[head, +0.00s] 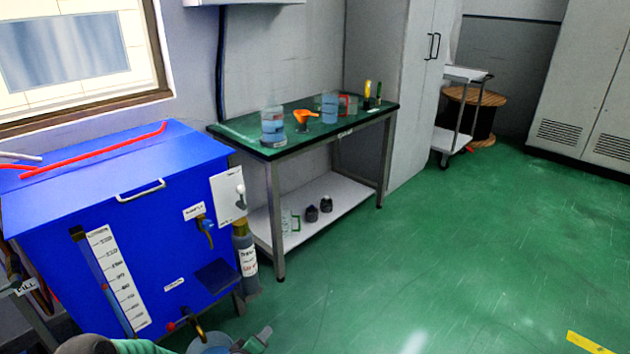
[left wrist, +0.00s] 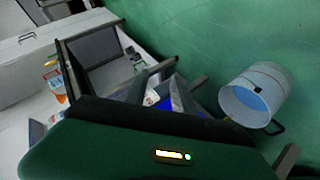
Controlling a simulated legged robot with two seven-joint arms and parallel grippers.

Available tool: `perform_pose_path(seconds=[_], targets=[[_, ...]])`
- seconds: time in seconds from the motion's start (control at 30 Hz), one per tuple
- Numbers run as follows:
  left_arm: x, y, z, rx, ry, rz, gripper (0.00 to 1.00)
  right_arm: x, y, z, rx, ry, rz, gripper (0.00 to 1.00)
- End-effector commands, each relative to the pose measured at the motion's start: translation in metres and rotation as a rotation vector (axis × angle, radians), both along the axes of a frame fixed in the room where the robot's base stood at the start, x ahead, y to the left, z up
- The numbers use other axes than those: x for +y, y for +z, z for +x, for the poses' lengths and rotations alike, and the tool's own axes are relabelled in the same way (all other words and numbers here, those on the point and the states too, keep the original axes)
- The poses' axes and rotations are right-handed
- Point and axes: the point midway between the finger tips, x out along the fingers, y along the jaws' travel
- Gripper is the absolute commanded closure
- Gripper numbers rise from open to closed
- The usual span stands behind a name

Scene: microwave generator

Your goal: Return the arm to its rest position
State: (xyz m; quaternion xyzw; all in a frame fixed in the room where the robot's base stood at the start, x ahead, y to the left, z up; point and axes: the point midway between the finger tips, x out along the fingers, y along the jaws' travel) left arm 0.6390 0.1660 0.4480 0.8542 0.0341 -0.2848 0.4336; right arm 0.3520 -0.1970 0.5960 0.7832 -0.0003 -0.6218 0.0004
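The task names only my arm. Part of my left arm (head: 110,346) shows at the bottom left edge of the head view, low in front of the blue machine. A grey-green piece that looks like my left gripper (head: 257,340) shows at the bottom edge, just right of a pale blue bucket (head: 208,346). Its fingers are mostly cut off, so I cannot tell whether it is open or holds anything. In the left wrist view, a dark green housing of mine fills the lower part, and the bucket (left wrist: 252,98) stands to the right with blue inside. My right gripper is not in view.
A blue machine (head: 90,225) with a level scale stands at left. Behind it is a green-topped table (head: 235,131) with bottles, an orange funnel (head: 305,116) and a lower shelf. A cart (head: 465,73) and cable spool (head: 482,97) stand farther back. Green floor (head: 450,240) at right is clear.

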Motion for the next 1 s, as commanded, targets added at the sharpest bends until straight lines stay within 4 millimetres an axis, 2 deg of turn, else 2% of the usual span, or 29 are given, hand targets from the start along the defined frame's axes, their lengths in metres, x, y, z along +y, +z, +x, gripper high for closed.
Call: perform_pose_path(seconds=[0.03,0.1,0.3,0.5,0.7,0.73,0.87,1.0], targets=[[-0.010,0.013,-0.016,0.054,-0.114,0.106,0.69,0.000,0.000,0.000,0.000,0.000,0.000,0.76],[-0.014,0.026,-0.046,0.149,-0.244,0.246,0.69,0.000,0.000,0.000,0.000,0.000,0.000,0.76],[0.009,0.077,-0.140,0.393,-0.470,0.550,0.69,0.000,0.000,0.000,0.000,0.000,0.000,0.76],[0.027,0.122,-0.220,0.548,-0.560,0.660,0.69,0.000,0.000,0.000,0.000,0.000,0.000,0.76],[0.031,0.155,-0.292,0.649,-0.632,0.672,0.69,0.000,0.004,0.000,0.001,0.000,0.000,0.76],[0.032,0.176,-0.289,0.651,-0.630,0.671,0.69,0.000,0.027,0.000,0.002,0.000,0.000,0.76],[0.032,0.216,-0.288,0.652,-0.628,0.670,0.69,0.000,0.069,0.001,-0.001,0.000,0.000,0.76],[0.032,0.266,-0.287,0.651,-0.627,0.671,0.69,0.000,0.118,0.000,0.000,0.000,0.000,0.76]])
